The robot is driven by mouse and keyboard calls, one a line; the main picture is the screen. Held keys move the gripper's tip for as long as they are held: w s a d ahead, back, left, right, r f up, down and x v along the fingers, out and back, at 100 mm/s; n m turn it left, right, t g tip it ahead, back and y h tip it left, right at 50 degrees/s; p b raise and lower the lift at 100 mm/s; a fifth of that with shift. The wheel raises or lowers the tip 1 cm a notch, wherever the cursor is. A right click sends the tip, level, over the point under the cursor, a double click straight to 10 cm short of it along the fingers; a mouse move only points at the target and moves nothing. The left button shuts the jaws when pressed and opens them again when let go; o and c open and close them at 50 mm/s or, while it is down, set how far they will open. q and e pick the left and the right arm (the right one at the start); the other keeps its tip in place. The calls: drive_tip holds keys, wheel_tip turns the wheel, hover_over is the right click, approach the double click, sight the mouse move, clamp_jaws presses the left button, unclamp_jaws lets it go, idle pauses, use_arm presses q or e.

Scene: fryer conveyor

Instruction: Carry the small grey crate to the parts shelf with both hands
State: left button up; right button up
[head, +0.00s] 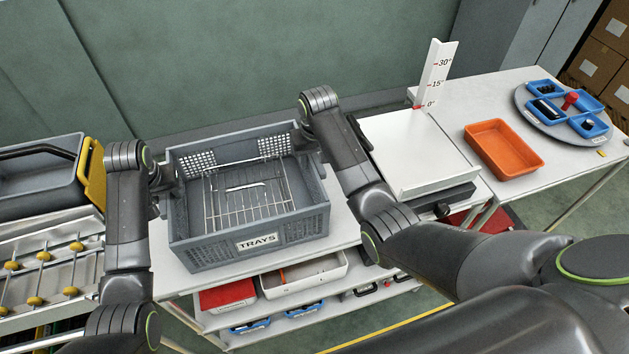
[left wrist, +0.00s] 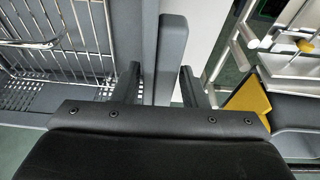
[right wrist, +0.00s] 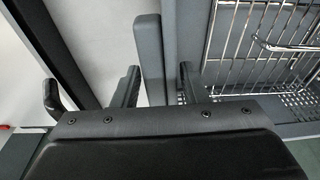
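The grey crate (head: 245,249) labelled TRAYS stands on a white bench, with a wire rack inside. My left gripper (head: 160,187) is at its left side and my right gripper (head: 318,140) at its right side. In the left wrist view the fingers (left wrist: 157,85) are open on either side of an upright grey bar (left wrist: 171,50) beside the crate wall. In the right wrist view the fingers (right wrist: 159,85) are also open around a similar bar (right wrist: 149,50). Contact with the bars cannot be told. Which surface is the parts shelf is unclear.
A grey bin (head: 40,178) with a yellow part and a roller conveyor (head: 48,265) are at left. A white platform (head: 410,150), orange tray (head: 503,149) and round tray of blue bins (head: 570,122) are at right.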

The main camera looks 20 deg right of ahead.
use_arm(q)
drive_tip(key=shift+o, duration=1)
drive_tip(key=shift+s+r, duration=0.1)
use_arm(e)
drive_tip(key=shift+o, duration=1)
drive_tip(key=shift+s+r, duration=0.1)
drive_tip(key=shift+r, duration=0.05)
use_arm(q)
drive_tip(key=v, duration=0.7)
drive_tip(key=shift+r, duration=0.2)
use_arm(e)
drive_tip(key=shift+r, duration=0.15)
use_arm(q)
drive_tip(key=shift+s, duration=0.1)
use_arm(e)
drive_tip(key=r, duration=0.4)
drive_tip(key=s+r, duration=0.1)
drive_tip(key=r, duration=0.2)
drive_tip(key=shift+s, duration=0.1)
